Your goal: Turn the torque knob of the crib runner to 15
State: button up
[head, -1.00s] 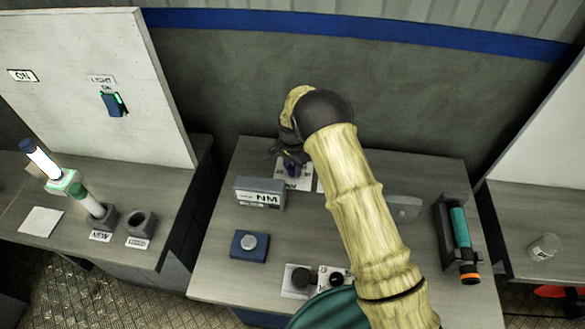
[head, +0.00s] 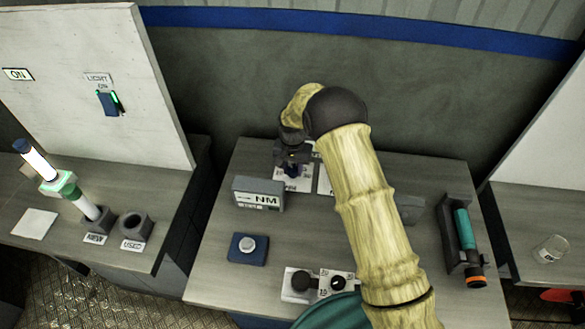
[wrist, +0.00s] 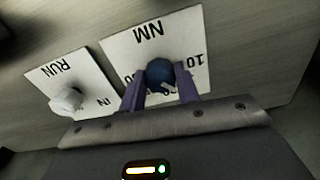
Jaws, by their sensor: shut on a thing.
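The torque knob (wrist: 160,74) is dark blue with a pale pointer mark. It stands on a white plate (wrist: 128,50) marked NM, with numbers partly hidden. In the wrist view the plate reads upside down, and a 10 shows at its right. My gripper (wrist: 160,90) is shut on the knob, one purple finger on each side. In the head view my gripper (head: 292,160) is at the back of the middle table, with the knob (head: 292,171) below it. The pale pointer points toward the lower right in the wrist view; the number it meets is hidden.
A grey NM display box (head: 258,194) stands in front of my gripper. A blue block with a round button (head: 248,245) and a teal cylinder tool (head: 464,230) are on the table.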

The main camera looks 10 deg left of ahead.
aim_at(293, 169)
jog(key=shift+r, duration=0.1)
jog(key=o, duration=1)
notch_tip(293, 169, up, 17)
jog(key=b, duration=0.2)
jog(key=shift+r+b, duration=0.2)
jog(key=shift+b, duration=0.2)
